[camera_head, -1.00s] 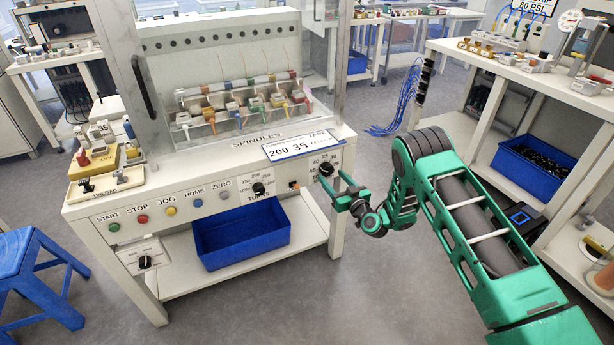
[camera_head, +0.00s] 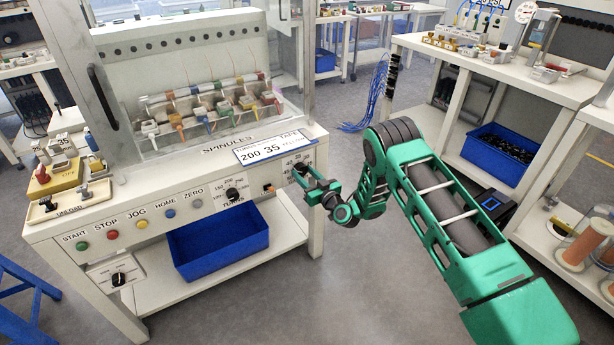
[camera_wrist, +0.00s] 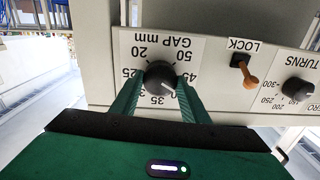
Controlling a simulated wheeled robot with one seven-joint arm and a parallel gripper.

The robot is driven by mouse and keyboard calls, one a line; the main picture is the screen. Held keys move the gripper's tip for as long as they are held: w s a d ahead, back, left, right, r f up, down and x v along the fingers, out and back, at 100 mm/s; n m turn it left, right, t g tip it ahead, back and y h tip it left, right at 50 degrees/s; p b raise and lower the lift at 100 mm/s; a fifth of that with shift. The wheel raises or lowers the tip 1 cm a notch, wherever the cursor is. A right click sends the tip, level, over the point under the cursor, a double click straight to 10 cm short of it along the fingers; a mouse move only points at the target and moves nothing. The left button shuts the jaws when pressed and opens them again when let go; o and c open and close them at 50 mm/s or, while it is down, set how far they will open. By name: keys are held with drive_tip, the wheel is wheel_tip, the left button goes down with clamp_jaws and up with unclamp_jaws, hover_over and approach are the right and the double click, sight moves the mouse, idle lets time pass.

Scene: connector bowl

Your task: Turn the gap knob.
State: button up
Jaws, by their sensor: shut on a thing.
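The gap knob (camera_wrist: 160,77) is a round black knob with a white pointer line, on a white panel marked "GAP mm" with numbers around it. The panel appears upside down in the wrist view. My green gripper (camera_wrist: 160,92) has one finger on each side of the knob and is shut on it. The pointer slants toward the lower right, near the 40 side of the scale; the exact reading is partly hidden. In the head view my gripper (camera_head: 312,184) is at the right end of the machine's front panel, at the knob (camera_head: 301,174).
Beside the gap dial is an orange-tipped LOCK lever (camera_wrist: 245,72), then the TURNS knob (camera_wrist: 297,88). A sign (camera_head: 272,149) reading 200 and 35 sits above the panel. A blue bin (camera_head: 218,243) stands below.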

drive_tip(key=shift+w+d+f+m, duration=0.1)
drive_tip(key=shift+w+d+m, duration=0.15)
drive_tip(key=shift+m, duration=0.15)
drive_tip(key=m, duration=0.3)
drive_tip(key=shift+d+m, duration=0.1)
drive_tip(key=shift+m, duration=0.3)
drive_tip(key=m, duration=0.6)
drive_tip(key=shift+m, duration=0.3)
drive_tip(key=m, duration=0.5)
drive_tip(key=shift+f+m+t+h, duration=0.2)
drive_tip(key=shift+m+t+h, duration=0.1)
drive_tip(key=shift+m, duration=2.2)
drive_tip(key=o, duration=1.1)
drive_tip(key=shift+c, duration=0.2)
drive_tip(key=shift+s+a, duration=0.1)
drive_tip(key=shift+a, duration=0.15)
